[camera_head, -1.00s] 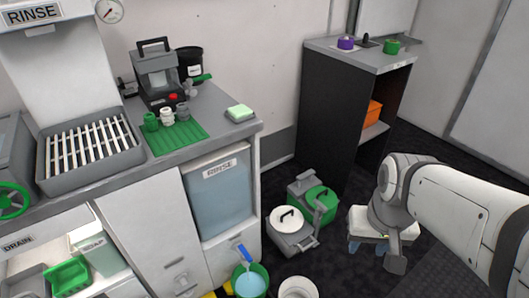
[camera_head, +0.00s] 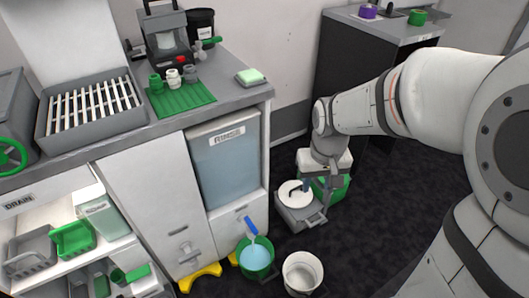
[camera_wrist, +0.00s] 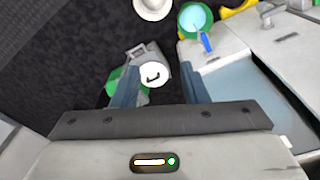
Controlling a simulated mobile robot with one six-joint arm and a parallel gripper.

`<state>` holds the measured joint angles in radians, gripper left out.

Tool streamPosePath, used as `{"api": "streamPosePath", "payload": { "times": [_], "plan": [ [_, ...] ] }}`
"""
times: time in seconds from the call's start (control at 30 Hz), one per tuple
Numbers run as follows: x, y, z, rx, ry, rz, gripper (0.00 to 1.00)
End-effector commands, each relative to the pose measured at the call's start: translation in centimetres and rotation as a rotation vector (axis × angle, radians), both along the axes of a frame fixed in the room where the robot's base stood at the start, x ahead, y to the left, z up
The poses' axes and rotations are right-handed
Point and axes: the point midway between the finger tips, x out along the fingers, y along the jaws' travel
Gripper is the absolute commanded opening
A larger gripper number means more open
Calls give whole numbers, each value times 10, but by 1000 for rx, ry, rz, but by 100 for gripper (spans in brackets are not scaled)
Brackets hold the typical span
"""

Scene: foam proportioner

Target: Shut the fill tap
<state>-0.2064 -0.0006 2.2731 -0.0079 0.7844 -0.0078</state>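A small grey tap with a green lever (camera_head: 210,41) stands on the counter, beside the dispenser and the black bucket. It is the tap-like part I can make out, but no label marks it as the fill tap. Whether it is open or shut is too small to tell. My gripper (camera_wrist: 160,82) is open, its two blue-grey fingers apart with nothing held between them. It points down above the floor, over the grey canister with a white lid (camera_head: 298,205), which also shows in the wrist view (camera_wrist: 152,72). The arm partly hides the green container (camera_head: 333,188) behind it.
The green bucket (camera_head: 257,262) holds light-blue liquid and a blue-handled tool. An empty white bucket (camera_head: 302,272) stands beside it. The RINSE tank (camera_head: 225,170) is under the counter. A dark cabinet (camera_head: 345,55) stands at the back.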

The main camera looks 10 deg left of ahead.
Motion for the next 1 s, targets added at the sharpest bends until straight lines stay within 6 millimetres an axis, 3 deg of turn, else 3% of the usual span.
{"api": "streamPosePath", "payload": {
  "times": [0.03, 0.17, 0.3, 0.5, 0.6, 0.7, 1.0],
  "plan": [
    [16, 14, -29, -3, 15, 37, 40],
    [53, 51, -82, -9, 31, 127, 40],
    [84, 95, -150, -15, 49, 224, 40],
    [106, 153, -245, -24, 69, 345, 40],
    [109, 172, -280, -27, 75, 385, 40],
    [110, 185, -302, -28, 78, 412, 40],
    [110, 192, -329, -29, 80, 428, 40]
  ]
}}
